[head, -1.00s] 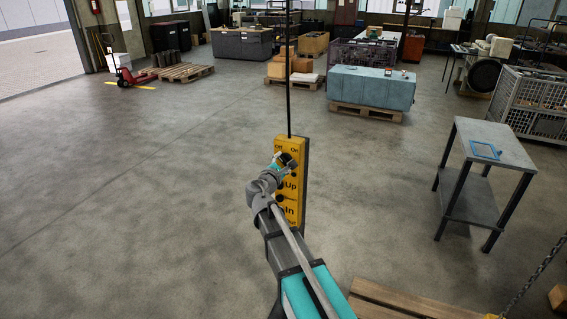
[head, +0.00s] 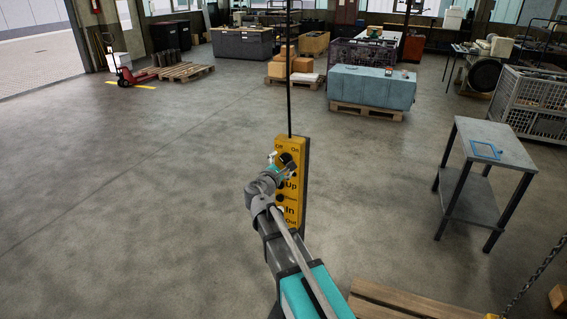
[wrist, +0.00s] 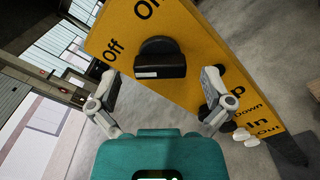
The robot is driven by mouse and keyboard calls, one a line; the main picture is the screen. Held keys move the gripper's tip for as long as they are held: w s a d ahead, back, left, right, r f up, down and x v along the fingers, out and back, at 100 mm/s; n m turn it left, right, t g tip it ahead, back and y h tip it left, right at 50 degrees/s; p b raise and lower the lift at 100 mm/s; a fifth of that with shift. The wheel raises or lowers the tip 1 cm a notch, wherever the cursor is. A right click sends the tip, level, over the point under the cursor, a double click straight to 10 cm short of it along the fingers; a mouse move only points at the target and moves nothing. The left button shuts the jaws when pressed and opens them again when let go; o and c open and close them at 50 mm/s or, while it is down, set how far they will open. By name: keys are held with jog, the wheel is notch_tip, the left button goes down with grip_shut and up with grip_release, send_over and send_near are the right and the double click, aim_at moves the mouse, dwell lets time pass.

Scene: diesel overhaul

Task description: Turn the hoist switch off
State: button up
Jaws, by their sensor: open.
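The yellow hoist pendant (head: 290,208) hangs upright on a dark cable in the head view. In the wrist view its face (wrist: 190,40) appears tilted, with the labels Off and On near the top. A black rotary switch knob (wrist: 160,58) with a pale mark on its front sits beside these labels. My gripper (wrist: 162,80) is open, with one finger left and one right of the knob, and gaps show on both sides. In the head view my gripper (head: 283,163) is in front of the pendant's upper part and partly covers the knob.
Black buttons sit lower on the pendant, by Up, Down, In and Out; one (wrist: 216,101) is close to my right finger. A grey table (head: 497,140) stands to the right and a wooden pallet (head: 400,303) lies at the lower right. The floor to the left is clear.

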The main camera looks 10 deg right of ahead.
jog(key=v, duration=1.1)
jog(key=shift+f, duration=0.1)
jog(key=s+d+f+m+g+b, duration=0.35)
jog(key=d+f+m, duration=0.25)
jog(key=f, duration=0.2)
jog(key=s+d+f+m+g+b, duration=0.2)
jog(key=s+d+f+m+g, duration=0.1)
jog(key=d+f+m+g, duration=0.4)
jog(key=s+a+f+m+g+y+b, duration=0.2)
jog(key=s+f+m+g+y+b, duration=0.3)
jog(key=s+f+y, duration=0.4)
jog(key=shift+s+f+m+b, duration=0.45)
jog(key=shift+s+f+m, duration=1.05)
jog(key=shift+f, duration=1.45)
